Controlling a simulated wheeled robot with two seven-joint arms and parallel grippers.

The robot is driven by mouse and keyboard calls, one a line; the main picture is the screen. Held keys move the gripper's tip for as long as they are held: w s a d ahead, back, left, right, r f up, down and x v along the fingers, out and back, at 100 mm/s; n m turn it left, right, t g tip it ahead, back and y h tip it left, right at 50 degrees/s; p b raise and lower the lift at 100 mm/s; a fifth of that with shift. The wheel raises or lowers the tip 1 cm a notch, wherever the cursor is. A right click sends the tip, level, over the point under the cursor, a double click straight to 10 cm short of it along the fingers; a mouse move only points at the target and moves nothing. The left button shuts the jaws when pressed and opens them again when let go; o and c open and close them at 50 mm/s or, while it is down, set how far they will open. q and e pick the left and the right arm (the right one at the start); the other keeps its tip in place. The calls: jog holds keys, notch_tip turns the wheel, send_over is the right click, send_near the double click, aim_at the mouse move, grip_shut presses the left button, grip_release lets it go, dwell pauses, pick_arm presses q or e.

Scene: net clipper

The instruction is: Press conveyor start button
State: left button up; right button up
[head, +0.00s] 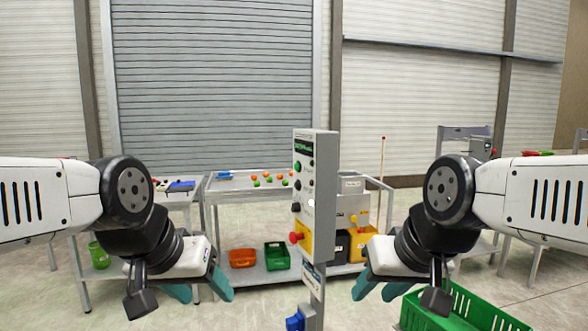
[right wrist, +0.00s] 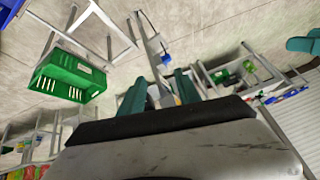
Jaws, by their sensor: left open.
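A grey control box (head: 318,190) stands upright on a post in the middle of the head view. Its narrow left face carries a small display, a green button (head: 298,166), dark knobs or buttons below it, and a red mushroom button (head: 296,238) on a yellow plate. The labels are too small to read. My left gripper (head: 203,288) is open and empty, low and to the left of the box, apart from it. My right gripper (head: 378,289) is low and to the right, also apart. In the right wrist view its teal fingers (right wrist: 160,92) are spread with nothing gripped.
A metal table (head: 250,184) with orange and green balls stands behind the box. An orange bin (head: 243,258) and a green bin (head: 277,256) sit on its lower shelf. A green crate (head: 470,312) is at the lower right. A blue device (head: 295,321) is on the post.

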grip_shut()
dwell(1.7)
